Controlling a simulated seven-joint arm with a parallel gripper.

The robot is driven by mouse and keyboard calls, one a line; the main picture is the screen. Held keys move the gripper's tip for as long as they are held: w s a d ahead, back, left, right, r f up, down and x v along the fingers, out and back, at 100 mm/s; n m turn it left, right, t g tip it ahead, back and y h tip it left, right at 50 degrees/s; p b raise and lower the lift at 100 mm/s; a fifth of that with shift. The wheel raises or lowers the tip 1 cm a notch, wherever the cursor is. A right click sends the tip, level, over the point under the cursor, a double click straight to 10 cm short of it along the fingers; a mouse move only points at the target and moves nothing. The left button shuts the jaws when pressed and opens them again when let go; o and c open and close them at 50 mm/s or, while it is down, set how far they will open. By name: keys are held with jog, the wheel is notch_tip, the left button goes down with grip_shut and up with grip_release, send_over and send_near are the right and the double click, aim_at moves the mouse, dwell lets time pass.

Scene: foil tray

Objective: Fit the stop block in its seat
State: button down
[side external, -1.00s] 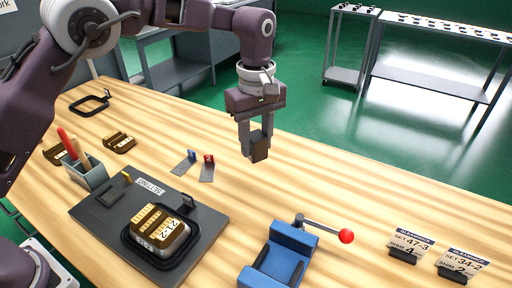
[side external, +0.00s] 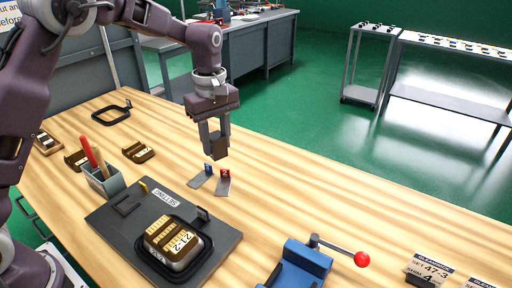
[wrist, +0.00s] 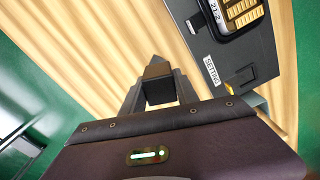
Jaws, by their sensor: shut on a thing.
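My gripper (side external: 217,152) is shut on a small dark block, which I take to be the stop block (side external: 220,148). It is held in the air above the wooden table, behind the setting plate. In the wrist view the block (wrist: 158,72) shows between the fingertips. The dark grey setting plate (side external: 218,240) lies flat with a "SETTING" label. It bears a dark square-edged feature (side external: 126,203) near its left corner and a small upright dark piece (side external: 204,215) at its back edge. I cannot tell which of these is the seat.
A brown numbered block (side external: 176,246) sits in a black frame on the plate. Two small tags, blue (side external: 208,170) and red (side external: 225,171), stand near my gripper. A grey tool cup (side external: 104,181), a blue clamp (side external: 300,262) with a red-knobbed lever, and brown blocks (side external: 138,151) are around.

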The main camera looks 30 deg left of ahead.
jog(key=s+a+f+n, duration=0.2)
jog(key=s+a+f, duration=0.1)
jog(key=s+a, duration=0.6)
jog(key=s+a+f+n, duration=0.2)
jog(key=s+a, duration=0.7)
jog(key=s, duration=0.1)
jog(key=shift+w+a+f, duration=0.1)
jog(key=shift+w+f, duration=0.05)
jog(key=shift+f, duration=1.5)
jog(key=shift+w+f, duration=0.15)
jog(key=shift+f, duration=1.45)
jog(key=shift+f, duration=0.5)
jog(key=c, duration=1.2)
grip_release()
jog(key=shift+o, duration=0.2)
jog(key=shift+r, duration=2.25)
